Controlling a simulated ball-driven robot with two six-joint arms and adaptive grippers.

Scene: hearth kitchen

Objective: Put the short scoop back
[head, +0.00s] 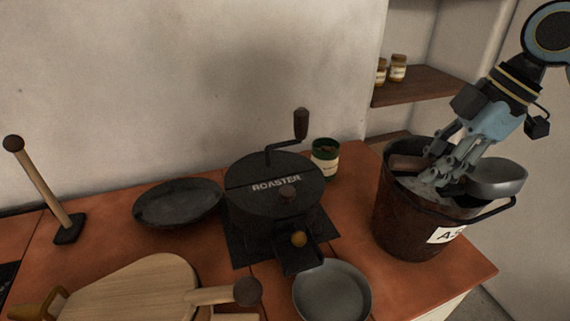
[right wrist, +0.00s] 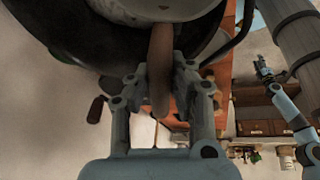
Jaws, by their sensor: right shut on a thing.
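The short scoop has a round grey metal bowl (head: 497,176) and a wooden handle, which shows in the right wrist view (right wrist: 160,62). My right gripper (head: 444,172) is shut on the handle, with a finger on either side of it. The scoop is at the mouth of a dark, rusty bucket (head: 405,224) with a partly hidden label. Its bowl is at the bucket's right rim; I cannot tell whether they touch. My left gripper (right wrist: 264,70) is small and distant in the right wrist view, its jaws unclear.
A black roaster (head: 262,190) with a crank stands left of the bucket, with a green jar (head: 325,160) behind. A grey pan (head: 332,292), a dark shallow bowl (head: 178,204) and a wooden board (head: 135,290) crowd the counter. A shelf (head: 425,88) is behind.

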